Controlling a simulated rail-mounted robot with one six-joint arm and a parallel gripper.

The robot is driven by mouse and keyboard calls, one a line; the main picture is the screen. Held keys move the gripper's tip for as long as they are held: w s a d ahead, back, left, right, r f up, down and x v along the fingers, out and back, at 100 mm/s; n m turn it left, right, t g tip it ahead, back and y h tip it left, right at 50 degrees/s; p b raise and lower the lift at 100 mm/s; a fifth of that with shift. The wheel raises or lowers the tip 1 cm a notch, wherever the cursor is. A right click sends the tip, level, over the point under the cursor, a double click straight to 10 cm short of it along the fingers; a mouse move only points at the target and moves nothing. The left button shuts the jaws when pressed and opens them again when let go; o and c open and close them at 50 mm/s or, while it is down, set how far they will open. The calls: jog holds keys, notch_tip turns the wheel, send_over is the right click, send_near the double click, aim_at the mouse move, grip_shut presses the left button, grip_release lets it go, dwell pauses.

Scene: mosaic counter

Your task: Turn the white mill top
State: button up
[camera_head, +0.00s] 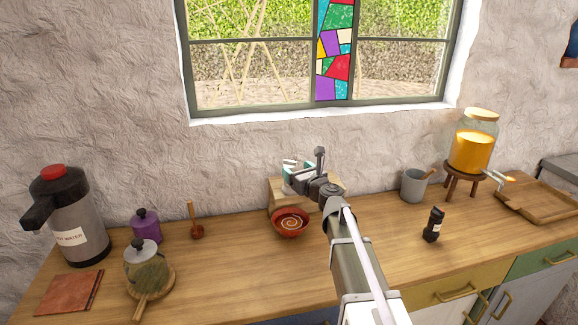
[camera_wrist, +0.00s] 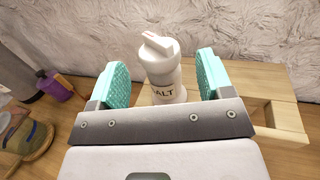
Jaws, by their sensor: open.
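The white mill (camera_wrist: 164,82) stands upright between my fingers in the wrist view, with dark lettering ending in "ALT" partly covered by my gripper. Its white top (camera_wrist: 159,44) carries a raised bar-shaped handle, lying at a slant. My gripper (camera_wrist: 162,66) is open, with one teal pad on each side of the mill and a visible gap on both sides. In the head view my gripper (camera_head: 299,178) is above a wooden stand (camera_head: 278,197) by the wall, and it largely hides the mill there.
A red bowl (camera_head: 290,223) sits just in front of the stand. A purple jar (camera_head: 147,227), wooden pestle-like tool (camera_head: 196,222), glass jar (camera_head: 147,262) and flask (camera_head: 75,215) stand left. A grey cup (camera_head: 413,186), dark bottle (camera_head: 433,225) and drink dispenser (camera_head: 471,148) stand right.

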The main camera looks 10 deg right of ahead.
aim_at(293, 168)
jog(key=x, duration=0.4)
jog(key=shift+w+a, duration=0.15)
jog(key=shift+w, duration=0.2)
jog(key=shift+c, duration=0.3)
jog(key=c, duration=0.9)
jog(key=shift+s+m+h, duration=0.1)
jog(key=shift+m+h, duration=0.4)
jog(key=shift+h, duration=0.2)
